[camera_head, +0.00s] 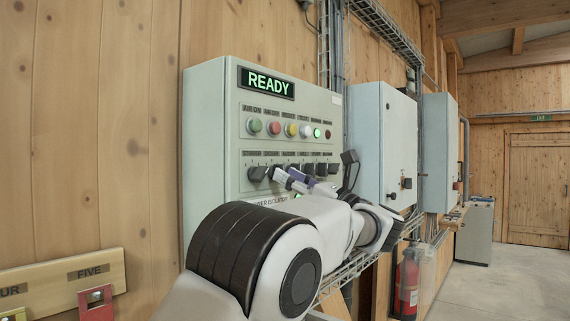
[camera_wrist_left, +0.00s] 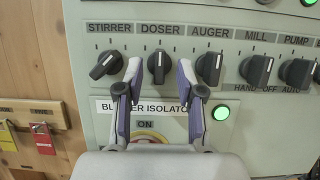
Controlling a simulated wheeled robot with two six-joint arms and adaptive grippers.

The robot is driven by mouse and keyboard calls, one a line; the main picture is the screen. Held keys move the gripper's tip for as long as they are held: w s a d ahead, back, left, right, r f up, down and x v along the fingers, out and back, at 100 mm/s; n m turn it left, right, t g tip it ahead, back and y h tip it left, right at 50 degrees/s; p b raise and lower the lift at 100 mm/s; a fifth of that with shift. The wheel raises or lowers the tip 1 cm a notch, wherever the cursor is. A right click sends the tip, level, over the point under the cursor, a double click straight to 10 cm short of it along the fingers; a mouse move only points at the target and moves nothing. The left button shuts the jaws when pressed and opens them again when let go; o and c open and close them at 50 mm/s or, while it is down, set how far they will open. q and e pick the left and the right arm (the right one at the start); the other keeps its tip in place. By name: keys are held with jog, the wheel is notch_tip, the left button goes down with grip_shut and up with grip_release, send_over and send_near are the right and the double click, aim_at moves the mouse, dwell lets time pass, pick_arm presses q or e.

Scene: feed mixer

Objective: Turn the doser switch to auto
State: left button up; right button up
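The doser switch (camera_wrist_left: 157,68) is a black knob under the label DOSER on the grey panel. Its white mark points about straight up. My left gripper (camera_wrist_left: 159,74) is open, with one finger to each side of the doser knob in the left wrist view; I cannot tell whether either touches it. In the head view the left gripper (camera_head: 284,178) is at the row of knobs and hides part of it, including most of the doser knob. My right gripper is not in view.
The stirrer knob (camera_wrist_left: 106,65) is close on the left, tilted to upper right. The auger knob (camera_wrist_left: 209,67) is close on the right. Below is an isolator (camera_wrist_left: 150,138), partly hidden. The cabinet (camera_head: 205,150) shows a lit READY display (camera_head: 267,83).

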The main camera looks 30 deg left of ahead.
pick_arm(q)
jog(key=shift+x, duration=0.95)
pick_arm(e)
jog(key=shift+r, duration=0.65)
pick_arm(q)
jog(key=shift+d, duration=0.1)
jog(key=shift+c, duration=0.7)
grip_shut()
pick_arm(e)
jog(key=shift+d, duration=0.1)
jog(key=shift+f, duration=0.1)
pick_arm(q)
jog(key=shift+s+r+m+t+h+b, duration=0.1)
jog(key=shift+m+t+h+b, duration=0.35)
jog(key=shift+m+t+b, duration=1.15)
jog(key=shift+r+m+t+h+b, duration=0.1)
jog(key=shift+m+t+h+b, duration=0.4)
jog(key=shift+m, duration=2.15)
jog(key=shift+m+t+h+b, duration=0.35)
jog(key=shift+m+t+b, duration=0.65)
jog(key=shift+m, duration=1.15)
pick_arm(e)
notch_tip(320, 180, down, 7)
